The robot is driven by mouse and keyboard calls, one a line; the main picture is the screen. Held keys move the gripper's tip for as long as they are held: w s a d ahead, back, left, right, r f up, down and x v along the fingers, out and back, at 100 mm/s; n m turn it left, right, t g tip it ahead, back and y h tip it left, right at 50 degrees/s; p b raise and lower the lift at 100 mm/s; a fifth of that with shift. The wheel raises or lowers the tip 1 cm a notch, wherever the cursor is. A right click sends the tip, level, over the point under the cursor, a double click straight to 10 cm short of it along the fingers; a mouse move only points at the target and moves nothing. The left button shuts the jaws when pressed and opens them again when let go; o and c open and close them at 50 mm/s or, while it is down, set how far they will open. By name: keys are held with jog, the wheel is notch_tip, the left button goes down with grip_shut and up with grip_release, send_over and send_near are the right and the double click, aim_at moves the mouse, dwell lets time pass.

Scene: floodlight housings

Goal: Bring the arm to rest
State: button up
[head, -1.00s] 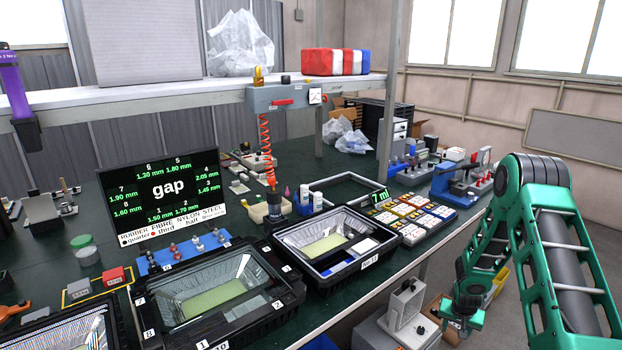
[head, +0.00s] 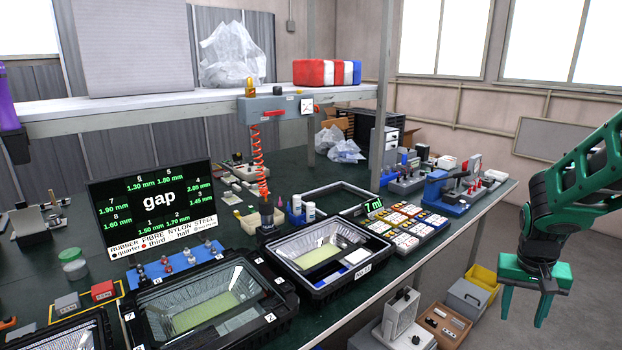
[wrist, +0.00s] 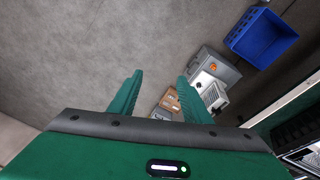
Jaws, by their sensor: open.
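My gripper (head: 538,299) is green and hangs from my green and black arm at the right of the head view, fingers pointing down. It is off the right side of the bench, over the grey floor. In the wrist view my gripper (wrist: 157,88) shows two separated fingers with nothing between them but floor and part of some boxes beyond. It is open and empty. It touches nothing that I can see.
The green bench (head: 440,240) holds floodlight housings (head: 325,250), a display (head: 152,203) and small parts trays. Below its right edge stand a grey box (head: 468,299), a yellow bin (head: 484,281) and a brown box (head: 440,325). A blue crate (wrist: 262,38) shows in the wrist view. Floor at right is clear.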

jog(key=s+a+r, duration=0.2)
jog(key=s, duration=0.5)
jog(key=s+a+r+y, duration=0.1)
jog(key=s+a+r, duration=0.2)
jog(key=s, duration=0.4)
jog(key=s+a+r+y, duration=0.1)
jog(key=s+a+r, duration=0.2)
jog(key=s, duration=0.4)
jog(key=shift+s+g, duration=0.2)
jog(key=shift+g, duration=0.2)
